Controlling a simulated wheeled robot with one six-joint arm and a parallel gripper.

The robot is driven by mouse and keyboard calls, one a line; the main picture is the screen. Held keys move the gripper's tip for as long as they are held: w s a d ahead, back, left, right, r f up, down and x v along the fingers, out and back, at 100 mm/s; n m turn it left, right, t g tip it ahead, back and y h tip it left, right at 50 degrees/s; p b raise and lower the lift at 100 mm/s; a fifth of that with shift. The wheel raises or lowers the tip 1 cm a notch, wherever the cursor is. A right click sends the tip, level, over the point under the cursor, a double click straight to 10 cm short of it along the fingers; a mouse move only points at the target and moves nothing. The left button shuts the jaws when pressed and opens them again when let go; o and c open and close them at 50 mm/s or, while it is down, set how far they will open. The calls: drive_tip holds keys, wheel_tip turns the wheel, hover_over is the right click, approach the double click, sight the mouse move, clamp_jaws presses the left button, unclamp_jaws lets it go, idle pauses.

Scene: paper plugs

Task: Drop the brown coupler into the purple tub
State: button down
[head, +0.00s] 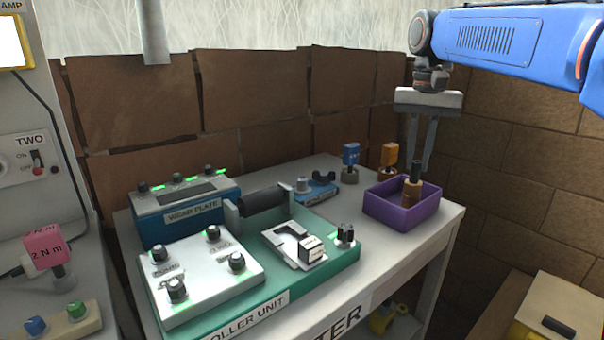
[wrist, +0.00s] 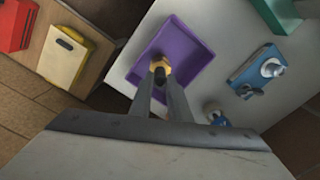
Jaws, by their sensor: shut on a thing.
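My gripper (head: 420,168) is shut on the brown coupler (head: 411,193), which has a dark top and hangs roughly upright. The coupler also shows between the fingertips in the wrist view (wrist: 160,66). The purple tub (head: 402,217) stands at the right end of the white table. The coupler is over the tub's inside, and its lower end shows against the tub's interior. I cannot tell whether it touches the tub floor. In the wrist view the tub (wrist: 203,47) lies around and beyond the fingertips.
A blue-tagged plug (head: 350,158) and an orange-tagged plug (head: 389,155) stand behind the tub. A blue block with a knob (head: 318,191) sits left of it. The green controller unit (head: 340,259) fills the front left. A lower surface with a yellow box (head: 550,318) is at right.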

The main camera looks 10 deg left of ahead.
drive_tip(key=c, duration=1.6)
unclamp_jaws()
wheel_tip(320, 180, up, 12)
drive_tip(key=s+d+f+n+t, duration=0.1)
drive_tip(key=s+d+f+t, duration=0.1)
drive_tip(key=s+d+f, duration=1)
drive_tip(key=s+d+f+t, duration=0.1)
drive_tip(key=s+f, duration=0.4)
drive_tip(key=f, duration=0.3)
drive_tip(key=s+d+f+t, duration=0.1)
drive_tip(key=s+f, duration=0.5)
drive_tip(key=f, duration=0.2)
drive_tip(key=s+d+f+n, duration=0.1)
drive_tip(key=s+f, duration=0.5)
drive_tip(key=f, duration=0.2)
drive_tip(key=shift+d+f+t, duration=0.15)
drive_tip(key=shift+f+t, duration=0.15)
drive_tip(key=shift+t, duration=0.1)
